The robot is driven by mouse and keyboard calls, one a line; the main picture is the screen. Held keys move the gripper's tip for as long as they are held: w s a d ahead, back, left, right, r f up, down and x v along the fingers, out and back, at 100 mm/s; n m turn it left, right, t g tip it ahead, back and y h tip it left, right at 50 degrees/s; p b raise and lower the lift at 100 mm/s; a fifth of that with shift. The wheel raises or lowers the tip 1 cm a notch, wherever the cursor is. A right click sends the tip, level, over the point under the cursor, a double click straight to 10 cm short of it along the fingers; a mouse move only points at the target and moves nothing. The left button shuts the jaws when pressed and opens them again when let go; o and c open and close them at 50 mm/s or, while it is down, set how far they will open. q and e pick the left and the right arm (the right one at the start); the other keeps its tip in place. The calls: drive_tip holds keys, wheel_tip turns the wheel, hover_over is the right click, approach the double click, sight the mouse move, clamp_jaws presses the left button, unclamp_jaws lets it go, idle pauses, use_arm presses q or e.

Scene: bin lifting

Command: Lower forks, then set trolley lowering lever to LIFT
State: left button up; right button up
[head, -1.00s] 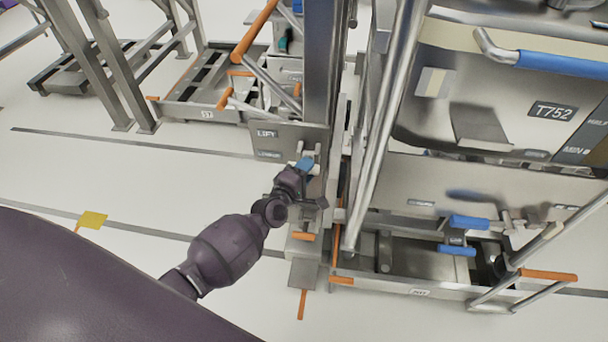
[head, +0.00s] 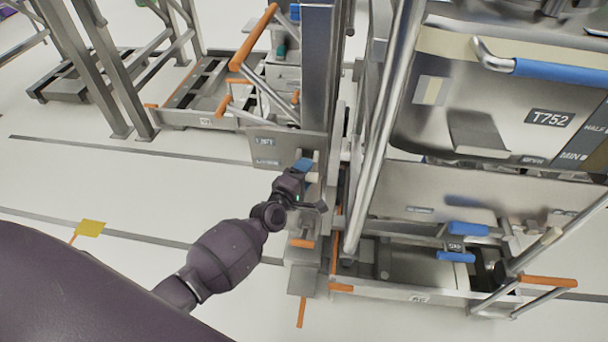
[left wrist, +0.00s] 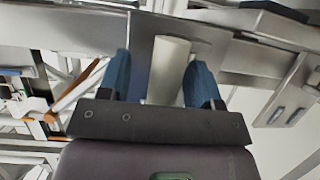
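My left gripper (head: 304,186) is at the lift column, beside the metal plate (head: 264,150) marked LIFT with a second, hard-to-read label below it. In the left wrist view its two blue fingers (left wrist: 160,85) are spread apart. A pale round lever grip (left wrist: 168,68) lies between them, closer to the right finger, with a gap showing on the left. In the head view the gripper mostly hides this lever. The lift column (head: 320,70) stands upright behind the gripper. I cannot clearly make out the forks. My right gripper is not in view.
A steel bin marked T752 (head: 549,117) stands at the right, with a low trolley (head: 400,292) with blue pedals and orange-tipped handles below it. Another trolley (head: 205,122) and a steel frame stand at the back left.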

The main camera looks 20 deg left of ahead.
use_arm(q)
drive_tip(key=shift+s+r, duration=0.2)
drive_tip(key=shift+s, duration=0.2)
drive_tip(key=s+a, duration=0.1)
drive_tip(key=s, duration=0.9)
drive_tip(key=shift+p, duration=0.45)
drive_tip(key=shift+a+r, duration=0.1)
